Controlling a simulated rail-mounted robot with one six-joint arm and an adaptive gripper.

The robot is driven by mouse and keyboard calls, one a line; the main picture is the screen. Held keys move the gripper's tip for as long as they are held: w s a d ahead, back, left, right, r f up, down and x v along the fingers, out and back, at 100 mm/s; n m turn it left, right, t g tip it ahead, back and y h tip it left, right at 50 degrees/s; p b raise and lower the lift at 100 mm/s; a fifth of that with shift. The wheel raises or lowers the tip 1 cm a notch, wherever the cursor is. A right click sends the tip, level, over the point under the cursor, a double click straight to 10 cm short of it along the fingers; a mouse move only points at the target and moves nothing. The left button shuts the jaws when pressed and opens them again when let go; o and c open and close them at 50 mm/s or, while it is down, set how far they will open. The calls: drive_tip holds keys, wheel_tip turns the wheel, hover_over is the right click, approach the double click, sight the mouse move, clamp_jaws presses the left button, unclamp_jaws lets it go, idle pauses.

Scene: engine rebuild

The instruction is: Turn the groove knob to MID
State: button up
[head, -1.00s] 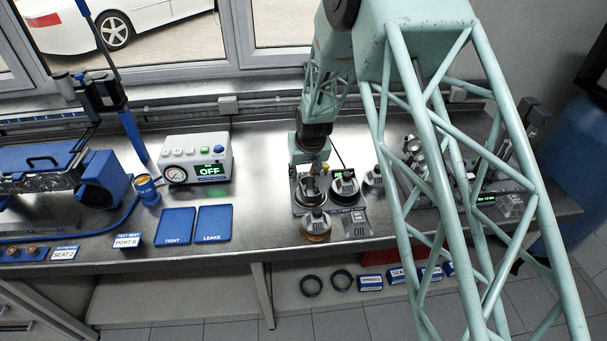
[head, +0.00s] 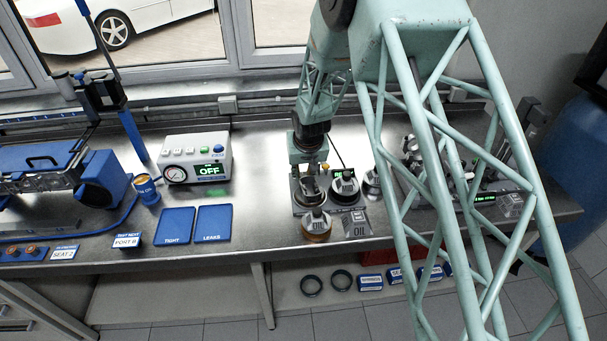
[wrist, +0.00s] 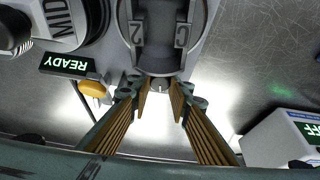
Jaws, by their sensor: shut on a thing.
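The groove dial (wrist: 62,22) stands at the left of the wrist view, its face reading MID upside down beside a dark knob (wrist: 14,28). In the head view it is the black round dial (head: 350,196) right of my gripper. My gripper (wrist: 160,86) points down at the grey round part (wrist: 158,60) left of the dial, which bears the marks 2 and C. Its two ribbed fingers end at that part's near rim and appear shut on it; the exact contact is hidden. In the head view the round part shows only partly under my gripper.
A green READY display (wrist: 67,65) and a yellow button (wrist: 93,88) sit beside the dial. A grey tester (head: 198,160) reading OFF stands to the left. Blue TIGHT (head: 172,226) and LEAKS (head: 213,224) pads lie on the bench.

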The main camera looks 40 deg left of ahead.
drive_tip(key=shift+f+m+b, duration=0.15)
drive_tip(key=shift+m+b, duration=0.35)
drive_tip(key=shift+b, duration=0.55)
drive_tip(key=shift+s+m+t+h+b, duration=0.1)
drive_tip(key=shift+m+t+h+b, duration=0.4)
drive_tip(key=shift+b, duration=2.65)
drive_tip(key=o, duration=0.8)
drive_tip(key=shift+a, duration=0.1)
drive_tip(key=shift+o, duration=0.2)
drive_tip(key=shift+r, duration=0.3)
drive_tip(key=shift+d+v, duration=0.15)
drive_tip(key=shift+v, duration=2.8)
drive_tip(key=shift+d+v, duration=0.1)
drive_tip(key=shift+v, duration=2.85)
